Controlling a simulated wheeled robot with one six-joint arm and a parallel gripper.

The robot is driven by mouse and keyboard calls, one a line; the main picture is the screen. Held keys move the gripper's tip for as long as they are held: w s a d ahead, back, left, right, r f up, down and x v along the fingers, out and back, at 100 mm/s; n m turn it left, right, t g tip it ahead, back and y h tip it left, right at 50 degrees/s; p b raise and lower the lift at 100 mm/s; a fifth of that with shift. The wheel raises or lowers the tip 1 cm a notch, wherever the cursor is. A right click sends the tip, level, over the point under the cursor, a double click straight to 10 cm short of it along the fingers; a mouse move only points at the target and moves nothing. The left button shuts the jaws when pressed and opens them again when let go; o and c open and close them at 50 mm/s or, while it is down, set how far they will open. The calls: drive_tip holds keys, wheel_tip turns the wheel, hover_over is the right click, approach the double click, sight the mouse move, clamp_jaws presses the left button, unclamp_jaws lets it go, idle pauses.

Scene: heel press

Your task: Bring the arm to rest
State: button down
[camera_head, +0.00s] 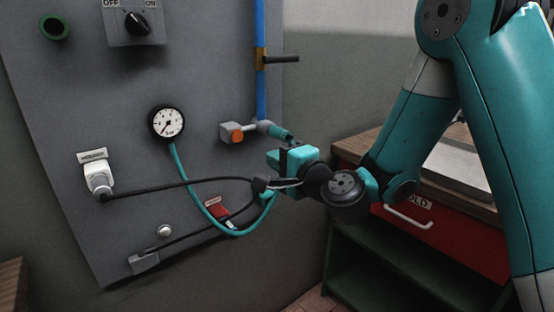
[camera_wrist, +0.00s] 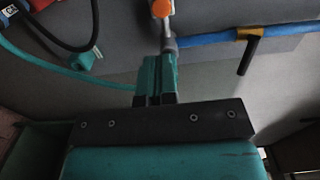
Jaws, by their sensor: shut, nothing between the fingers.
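My arm reaches in from the right in the head view, bent down toward the grey panel (camera_head: 215,75). My gripper (camera_head: 280,134) is in front of the panel's right part, close to the lower end of the blue pipe (camera_head: 261,95). In the wrist view my gripper (camera_wrist: 158,68) has its teal fingers together with nothing held. Their tips point at the grey pipe fitting (camera_wrist: 168,42) with the orange button (camera_wrist: 162,8); I cannot tell whether they touch it.
A black-handled valve (camera_head: 283,59) sits on the pipe. A gauge (camera_head: 168,123) with a teal hose (camera_head: 186,185) and a black cable (camera_head: 165,188) hang near my wrist. A bench with a red drawer (camera_head: 455,235) stands below my arm at right.

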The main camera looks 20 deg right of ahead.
drive_tip(key=s+a+r+n+g+y+p, duration=0.3)
drive_tip(key=s+a+r+n+g+y, duration=0.2)
drive_tip(key=s+a+n+g, duration=0.55)
drive_tip(key=s+d+n+g+h+p, duration=0.1)
drive_tip(key=s+d+n+g+h, duration=0.2)
drive_tip(key=s, duration=0.6)
drive_tip(key=s+d+n+g+h+p, duration=0.2)
drive_tip(key=s+d+n, duration=0.4)
drive_tip(key=s, duration=0.3)
drive_tip(key=shift+s+d+r+n+g+h, duration=0.25)
drive_tip(key=shift+r+n+g+h, duration=0.25)
drive_tip(key=shift+h, duration=0.6)
